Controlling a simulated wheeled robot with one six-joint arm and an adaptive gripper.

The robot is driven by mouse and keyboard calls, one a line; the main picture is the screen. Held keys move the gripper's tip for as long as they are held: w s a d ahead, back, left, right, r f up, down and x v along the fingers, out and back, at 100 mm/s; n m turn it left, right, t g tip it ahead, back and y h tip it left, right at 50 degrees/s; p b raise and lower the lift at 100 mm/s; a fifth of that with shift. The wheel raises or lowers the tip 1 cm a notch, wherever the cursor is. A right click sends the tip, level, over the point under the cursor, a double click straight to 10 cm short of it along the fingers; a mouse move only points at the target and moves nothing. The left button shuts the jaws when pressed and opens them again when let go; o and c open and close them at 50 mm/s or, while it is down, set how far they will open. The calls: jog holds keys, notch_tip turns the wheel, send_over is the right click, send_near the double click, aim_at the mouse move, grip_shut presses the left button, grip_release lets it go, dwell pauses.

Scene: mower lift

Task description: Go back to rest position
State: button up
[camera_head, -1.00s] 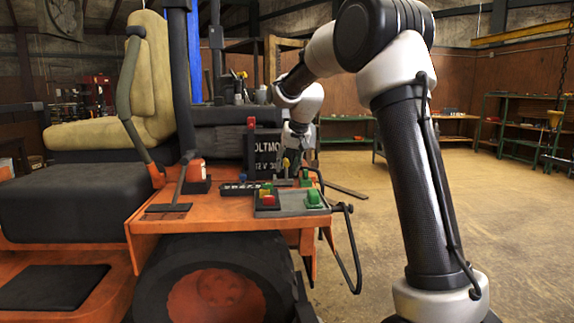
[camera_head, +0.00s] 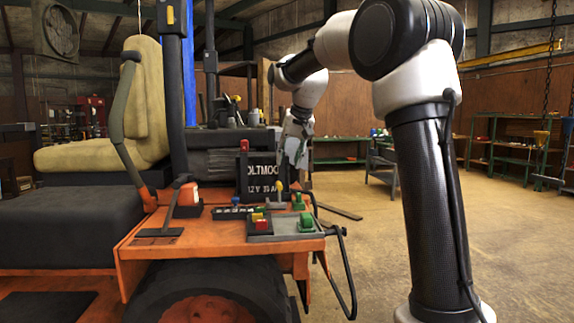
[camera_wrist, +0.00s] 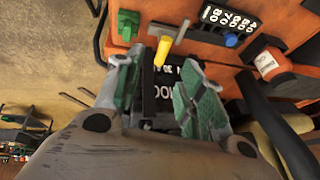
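My gripper (camera_wrist: 155,92) fills the lower middle of the wrist view. Its two green-padded fingers stand apart with nothing held between them. In the head view my gripper (camera_head: 294,150) is small and partly hidden, at the right of the dark battery box. The orange mower (camera_head: 140,262) with its tan seat (camera_head: 140,100) fills the left of the head view. A yellow-tipped lever (camera_wrist: 163,52) on its panel shows beyond the fingers in the wrist view, apart from them. Green (camera_head: 306,222) and red (camera_head: 261,223) switches sit on the panel's grey plate.
The battery box (camera_head: 262,176) stands on the mower beside my gripper. A bent metal rail (camera_head: 347,275) sticks out at the mower's corner. Green shelves (camera_head: 520,150) line the back right wall. The floor (camera_head: 520,250) at the right is clear.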

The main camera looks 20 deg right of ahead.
dwell(0.4)
jog(key=s+f+n+g, duration=0.1)
jog(key=s+f, duration=0.3)
jog(key=f, duration=0.2)
jog(key=s+d+f+n, duration=0.1)
jog(key=s+f, duration=0.2)
jog(key=s, duration=1.4)
jog(key=s+d+f+n+h, duration=0.1)
jog(key=s+d+f, duration=0.1)
jog(key=s, duration=1.5)
jog(key=shift+s+d+f, duration=0.25)
jog(key=shift+f, duration=0.4)
